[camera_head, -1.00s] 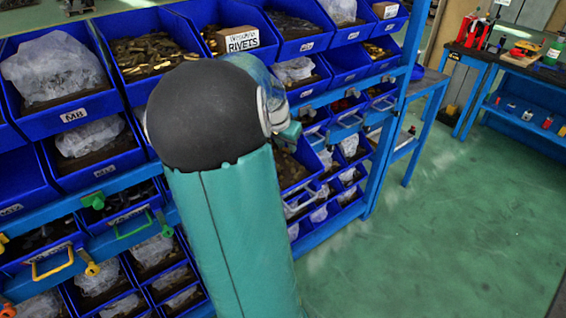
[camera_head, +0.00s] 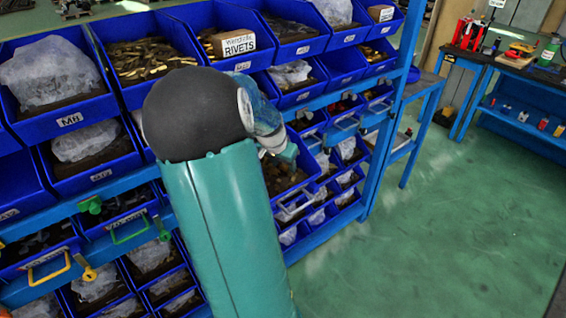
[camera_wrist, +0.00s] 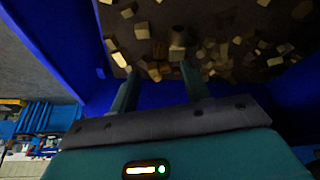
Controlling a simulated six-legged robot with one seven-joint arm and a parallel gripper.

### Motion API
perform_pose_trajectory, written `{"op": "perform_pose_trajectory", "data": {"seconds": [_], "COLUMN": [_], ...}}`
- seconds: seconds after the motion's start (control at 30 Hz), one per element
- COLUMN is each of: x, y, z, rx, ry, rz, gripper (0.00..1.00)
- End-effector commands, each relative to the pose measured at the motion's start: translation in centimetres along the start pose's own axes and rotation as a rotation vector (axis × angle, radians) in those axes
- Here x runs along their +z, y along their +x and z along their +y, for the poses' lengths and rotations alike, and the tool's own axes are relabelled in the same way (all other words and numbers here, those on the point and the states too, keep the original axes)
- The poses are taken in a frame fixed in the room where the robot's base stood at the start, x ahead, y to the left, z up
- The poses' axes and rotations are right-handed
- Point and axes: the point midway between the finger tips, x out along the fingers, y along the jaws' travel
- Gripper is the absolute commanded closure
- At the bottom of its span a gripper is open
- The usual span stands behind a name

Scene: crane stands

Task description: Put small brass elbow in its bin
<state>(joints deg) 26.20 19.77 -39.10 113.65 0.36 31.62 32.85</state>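My gripper (camera_wrist: 162,73) is open in the wrist view, its two fingers apart and pointing into a blue bin (camera_wrist: 98,93). Many small brass-coloured pieces lie on the bin's dark floor. A short piece with a dark round top (camera_wrist: 178,37) lies just beyond the fingertips; I cannot tell whether it is the small brass elbow. Nothing clearly shows held between the fingers. In the head view my arm hides the fingers, and its end is over a bin of brownish pieces (camera_head: 283,175) on the lower rack.
A blue rack (camera_head: 380,150) holds rows of blue bins, some with plastic bags. A box labelled RIVETS (camera_head: 232,42) sits in an upper bin. Coloured handles (camera_head: 50,268) jut out at lower left. Green floor (camera_head: 450,230) is clear at right, before a workbench (camera_head: 525,68).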

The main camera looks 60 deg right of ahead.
Motion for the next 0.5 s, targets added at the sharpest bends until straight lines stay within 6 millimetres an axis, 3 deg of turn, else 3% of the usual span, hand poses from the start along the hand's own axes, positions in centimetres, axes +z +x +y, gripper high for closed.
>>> {"op": "perform_pose_trajectory", "data": {"seconds": [0.27, 0.5], "x": [-0.1, -0.1], "y": [-0.2, -3.4], "z": [0.0, -0.2], "rx": [-0.001, -0.006], "ry": [0.0, -0.002], "rz": [0.001, 0.002], "gripper": [0.53, 0.53]}}
